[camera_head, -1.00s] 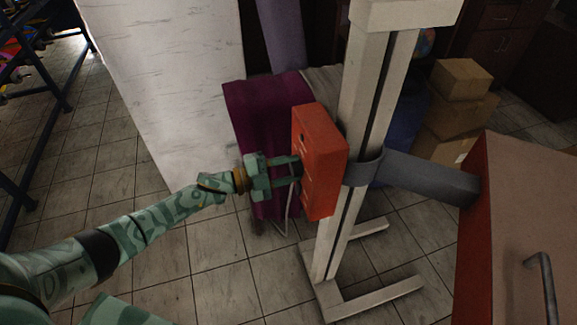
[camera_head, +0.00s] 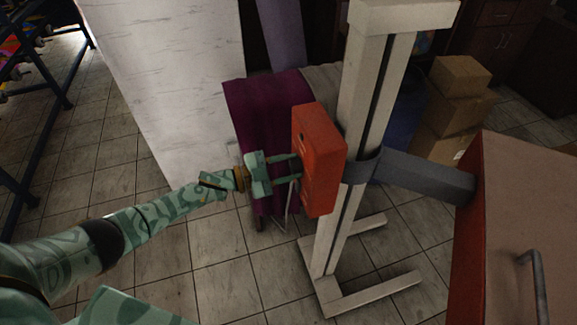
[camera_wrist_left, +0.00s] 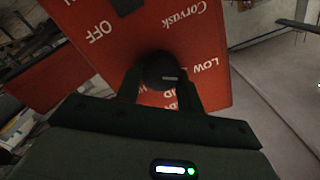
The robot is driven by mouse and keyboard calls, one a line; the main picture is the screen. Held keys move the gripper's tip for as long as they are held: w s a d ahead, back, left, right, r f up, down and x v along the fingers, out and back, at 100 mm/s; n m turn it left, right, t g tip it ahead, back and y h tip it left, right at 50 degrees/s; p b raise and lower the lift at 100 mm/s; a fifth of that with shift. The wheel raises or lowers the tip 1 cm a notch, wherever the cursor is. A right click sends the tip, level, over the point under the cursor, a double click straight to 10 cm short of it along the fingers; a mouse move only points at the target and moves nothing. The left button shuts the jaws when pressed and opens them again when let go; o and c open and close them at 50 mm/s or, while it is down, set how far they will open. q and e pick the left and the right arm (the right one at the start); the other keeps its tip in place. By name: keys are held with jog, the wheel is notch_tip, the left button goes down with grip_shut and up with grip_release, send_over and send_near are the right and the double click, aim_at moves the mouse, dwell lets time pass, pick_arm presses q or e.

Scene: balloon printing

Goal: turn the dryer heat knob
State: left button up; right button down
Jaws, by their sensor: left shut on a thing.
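The dryer's red control box (camera_head: 324,165) is on a white upright post. In the left wrist view the box (camera_wrist_left: 110,35) shows white lettering, with OFF and LOW readable and other words partly hidden. A dark round knob (camera_wrist_left: 158,68) with a short light mark sits on its face; the mark is on the side towards LOW. My left gripper (camera_head: 297,168) reaches the box's left face. The left wrist view shows its fingers (camera_wrist_left: 160,82) shut on the knob, one on each side. My right gripper is not in view.
A white post (camera_head: 370,95) on a floor base stands right behind the box. A grey arm (camera_head: 425,178) joins it to a large red-sided panel (camera_head: 515,230) with a handle. A purple cloth-like thing (camera_head: 265,110) hangs behind. Cardboard boxes (camera_head: 460,80) are stacked at the back right.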

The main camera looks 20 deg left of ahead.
pick_arm(q)
jog(key=shift+f, duration=0.1)
jog(key=o, duration=1)
jog(key=v, duration=1.6)
jog(key=shift+a+b, duration=0.2)
jog(key=shift+b, duration=0.2)
jog(key=shift+s, duration=0.1)
